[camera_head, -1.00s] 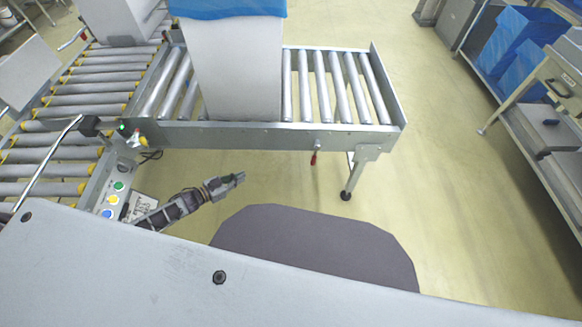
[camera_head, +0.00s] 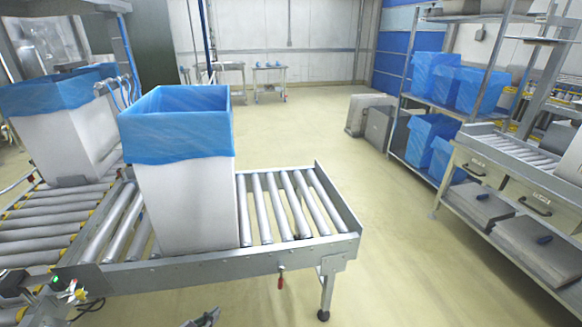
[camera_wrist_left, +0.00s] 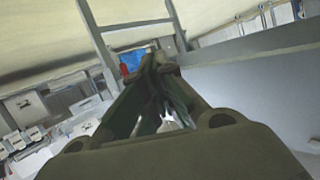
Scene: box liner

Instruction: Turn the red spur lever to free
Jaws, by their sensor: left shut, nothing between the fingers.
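The red spur lever (camera_head: 280,281) hangs under the front rail of the short roller spur (camera_head: 215,261), left of the spur's end leg. My left gripper (camera_head: 210,317) just shows at the bottom edge of the head view, below and left of the lever and apart from it. In the left wrist view its fingers (camera_wrist_left: 154,62) are together and empty. My right gripper is in neither view.
A white box with a blue liner (camera_head: 185,190) stands on the spur, left of bare rollers. Another lined box (camera_head: 65,140) stands on the left conveyor (camera_head: 50,225). Shelves with blue-lined bins (camera_head: 440,80) and a bench are at right. The floor (camera_head: 400,255) between is clear.

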